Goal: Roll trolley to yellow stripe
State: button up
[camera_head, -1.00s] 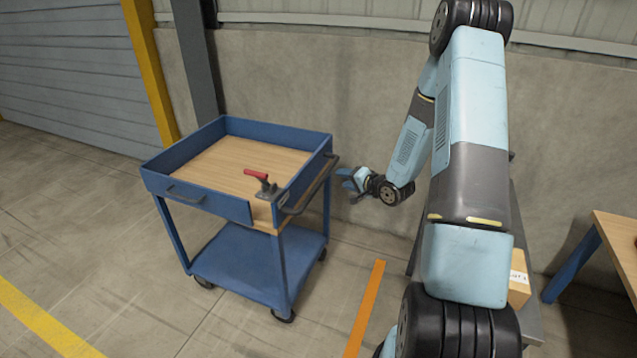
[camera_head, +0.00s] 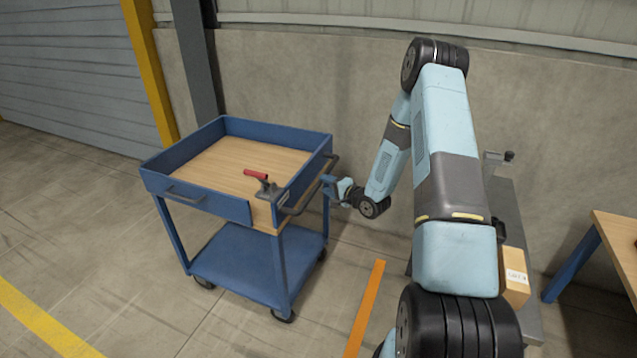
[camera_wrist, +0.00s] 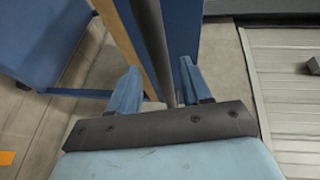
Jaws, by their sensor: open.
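The blue trolley (camera_head: 235,200) stands on casters at the left of centre in the head view, with a wooden top and a lower shelf. Its dark push handle (camera_head: 318,190) runs along its right side. My gripper (camera_head: 327,183) is open at the handle's far part. In the wrist view the dark handle bar (camera_wrist: 152,45) runs between the two blue fingers of my gripper (camera_wrist: 158,88), with a gap visible at the sides. The yellow stripe (camera_head: 42,318) lies on the floor at the lower left, apart from the trolley.
An orange stripe (camera_head: 365,310) lies right of the trolley. A box (camera_head: 514,275) rests on a grey bench (camera_head: 510,215) at right. Floor between trolley and yellow stripe is clear.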

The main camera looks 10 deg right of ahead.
jog(key=shift+x, duration=2.8)
jog(key=shift+f, duration=0.1)
grip_shut()
jog(key=shift+s, duration=0.1)
